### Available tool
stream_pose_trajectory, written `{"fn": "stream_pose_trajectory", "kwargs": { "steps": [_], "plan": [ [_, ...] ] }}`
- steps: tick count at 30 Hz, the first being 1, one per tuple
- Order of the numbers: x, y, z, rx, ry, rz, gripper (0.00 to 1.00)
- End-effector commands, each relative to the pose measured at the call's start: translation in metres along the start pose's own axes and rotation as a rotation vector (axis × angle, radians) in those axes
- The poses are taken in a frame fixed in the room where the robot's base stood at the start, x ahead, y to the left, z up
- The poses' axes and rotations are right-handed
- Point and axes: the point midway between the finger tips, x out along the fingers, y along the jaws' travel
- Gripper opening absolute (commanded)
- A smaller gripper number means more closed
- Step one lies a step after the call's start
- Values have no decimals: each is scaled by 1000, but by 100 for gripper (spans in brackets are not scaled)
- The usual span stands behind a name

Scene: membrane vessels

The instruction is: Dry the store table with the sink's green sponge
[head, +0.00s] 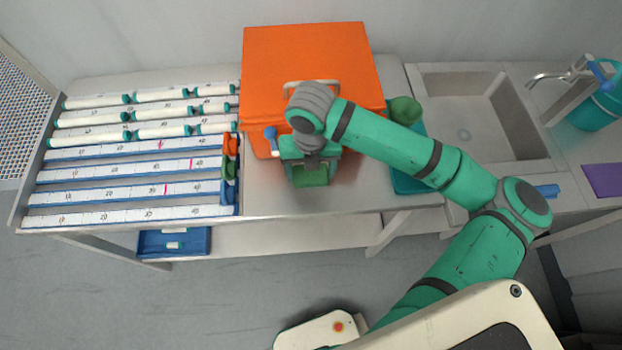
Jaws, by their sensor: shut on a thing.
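My gripper (311,170) is in the middle of the head view, pointing down over the bare metal top of the store table (265,195). It is shut on the green sponge (310,178), which sits at or just above the table top in front of the orange box; I cannot tell if it touches. The sink (480,115) is at the right, its basin empty. No water is clearly visible on the table; part of the top is hidden by my arm and gripper.
A large orange box (310,65) stands behind my gripper. A rack with white, marked tubes (130,170) fills the left side. A blue-handled item (271,137) is left of my gripper. A green cup (405,110) and teal tray (410,178) are right. A teal bucket (597,108) stands far right.

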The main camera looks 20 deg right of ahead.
Motion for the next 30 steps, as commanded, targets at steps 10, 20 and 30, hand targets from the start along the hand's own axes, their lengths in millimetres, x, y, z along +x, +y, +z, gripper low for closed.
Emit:
{"fn": "stream_pose_trajectory", "kwargs": {
  "steps": [10,20,30],
  "plan": [
    [1,1,17,-4,8,0,52],
    [4,1,8,-6,11,-1,52],
    [3,2,-19,-9,15,-1,52]
  ]
}}
